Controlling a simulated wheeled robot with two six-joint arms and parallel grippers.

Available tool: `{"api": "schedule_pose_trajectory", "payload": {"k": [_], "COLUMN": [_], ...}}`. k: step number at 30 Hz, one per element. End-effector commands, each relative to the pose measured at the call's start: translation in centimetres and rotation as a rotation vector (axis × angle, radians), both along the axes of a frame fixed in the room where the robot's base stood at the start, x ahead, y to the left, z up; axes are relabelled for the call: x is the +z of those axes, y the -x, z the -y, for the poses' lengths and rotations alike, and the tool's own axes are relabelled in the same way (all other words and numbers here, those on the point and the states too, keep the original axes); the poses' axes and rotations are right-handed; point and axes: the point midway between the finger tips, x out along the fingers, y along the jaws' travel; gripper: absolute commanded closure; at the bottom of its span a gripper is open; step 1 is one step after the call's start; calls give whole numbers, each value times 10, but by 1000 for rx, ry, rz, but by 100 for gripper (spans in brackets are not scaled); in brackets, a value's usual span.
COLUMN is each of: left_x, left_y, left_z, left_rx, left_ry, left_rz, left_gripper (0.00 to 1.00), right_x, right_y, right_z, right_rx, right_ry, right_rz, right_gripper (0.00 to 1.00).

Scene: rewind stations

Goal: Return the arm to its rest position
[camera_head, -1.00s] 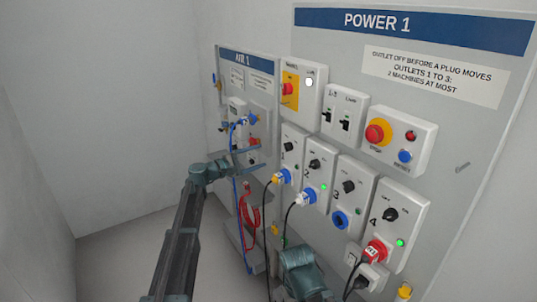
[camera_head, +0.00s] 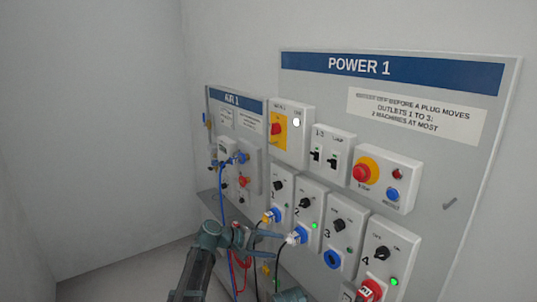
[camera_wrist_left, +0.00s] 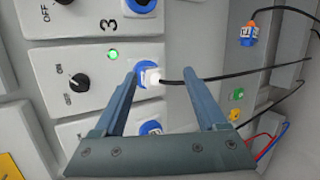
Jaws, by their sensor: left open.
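My left gripper (camera_head: 280,232) is open in front of the lower outlets of the POWER 1 board (camera_head: 420,75). Its two fingers reach toward the white and blue plug (camera_head: 297,236) at outlet 2. In the left wrist view the open jaws (camera_wrist_left: 163,78) have that plug (camera_wrist_left: 152,78) in sight between them, with its black cable running right. I cannot tell whether a finger touches it. The dark left arm (camera_head: 190,275) rises from the bottom edge. No right gripper can be made out.
The AIR 1 board (camera_head: 237,100) stands left of the power board, with blue and red hoses below. Free room lies left, by the bare wall.

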Motion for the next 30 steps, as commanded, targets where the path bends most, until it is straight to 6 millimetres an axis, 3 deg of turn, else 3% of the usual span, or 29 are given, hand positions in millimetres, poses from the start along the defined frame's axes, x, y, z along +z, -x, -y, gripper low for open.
{"api": "schedule_pose_trajectory", "payload": {"k": [1, 5, 9, 13, 15, 19, 30], "left_x": [-17, -63, -99, -114, -116, -115, -114], "left_y": [41, 124, 209, 263, 282, 301, 306], "left_z": [15, 28, 11, -18, -33, -51, -59], "left_rx": [-72, -274, -495, -652, -713, -781, -805], "left_ry": [-100, -397, -722, -967, -1067, -1186, -1235], "left_rz": [5, 22, 32, 30, 26, 20, 16], "left_gripper": [26, 26, 26, 26, 26, 26, 26], "right_x": [1, 3, 4, 5, 6, 6, 6], "right_y": [0, 0, 0, 0, 0, 0, 0], "right_z": [0, 0, 0, 0, 0, 0, 0], "right_rx": [0, 0, 0, 0, 0, 0, 0], "right_ry": [0, 0, 0, 0, 0, 0, 0], "right_rz": [0, 0, 0, 0, 0, 0, 0], "right_gripper": [50, 50, 50, 50, 50, 50, 50]}}
